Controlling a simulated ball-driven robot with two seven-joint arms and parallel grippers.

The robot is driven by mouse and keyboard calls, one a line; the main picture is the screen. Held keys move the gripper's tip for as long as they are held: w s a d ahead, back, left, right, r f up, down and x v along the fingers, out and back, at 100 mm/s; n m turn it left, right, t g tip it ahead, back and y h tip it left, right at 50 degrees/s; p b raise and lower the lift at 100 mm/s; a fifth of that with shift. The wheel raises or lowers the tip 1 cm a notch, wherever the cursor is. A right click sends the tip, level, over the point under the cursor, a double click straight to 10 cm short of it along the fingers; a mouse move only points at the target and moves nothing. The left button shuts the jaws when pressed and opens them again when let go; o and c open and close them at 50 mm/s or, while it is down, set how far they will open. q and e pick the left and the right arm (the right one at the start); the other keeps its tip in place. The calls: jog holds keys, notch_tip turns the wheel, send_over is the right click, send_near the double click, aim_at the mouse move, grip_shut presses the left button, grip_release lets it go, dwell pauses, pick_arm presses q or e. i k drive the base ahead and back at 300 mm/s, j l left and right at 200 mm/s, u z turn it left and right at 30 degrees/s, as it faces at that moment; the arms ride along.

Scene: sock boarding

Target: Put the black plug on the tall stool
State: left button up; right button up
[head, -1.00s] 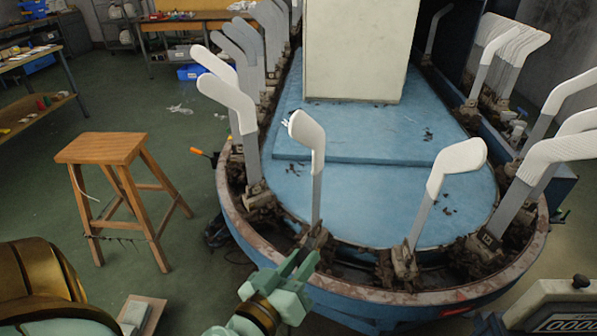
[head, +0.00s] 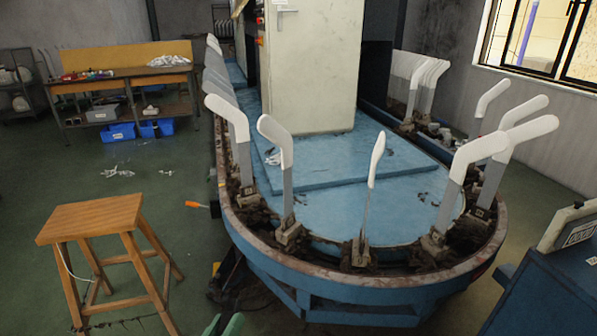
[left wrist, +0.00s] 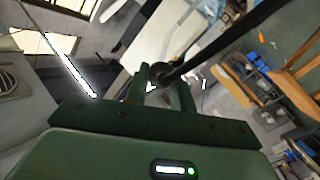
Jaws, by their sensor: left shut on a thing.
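The tall wooden stool (head: 92,217) stands on the green floor at the lower left of the head view. Its square top is bare. My left gripper (head: 226,325) shows only as green fingertips at the bottom edge of the head view, right of the stool and apart from it. In the left wrist view my left gripper (left wrist: 165,92) is shut on a small black thing, the black plug (left wrist: 160,74), with a thick dark cable running to the upper right. The fingers hide part of the plug. My right gripper is in neither view.
A blue oval machine (head: 350,300) with upright white sock forms stands right of the stool. A workbench (head: 120,85) with blue bins is at the back left. A grey control box (head: 570,235) stands at the right. Green floor lies open behind the stool.

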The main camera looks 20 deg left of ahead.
aim_at(72, 218)
jog(key=k+j, duration=0.1)
jog(key=j, duration=0.4)
jog(key=k+j, duration=0.15)
jog(key=j, duration=0.3)
jog(key=k+j, duration=0.1)
jog(key=j, duration=0.4)
jog(key=k+j, duration=0.1)
jog(key=j, duration=0.35)
jog(key=k+j, duration=0.1)
jog(key=j, duration=0.4)
jog(key=i+j, duration=0.15)
jog(key=j, duration=0.2)
jog(key=i+j, duration=0.1)
jog(key=j, duration=0.25)
jog(key=i+j, duration=0.15)
jog(key=j, duration=0.2)
jog(key=i+j, duration=0.15)
jog(key=j, duration=0.2)
jog(key=i+j, duration=0.15)
jog(key=j, duration=0.2)
jog(key=i+j, duration=0.2)
jog(key=i+j+z, duration=0.05)
jog(key=j, duration=0.05)
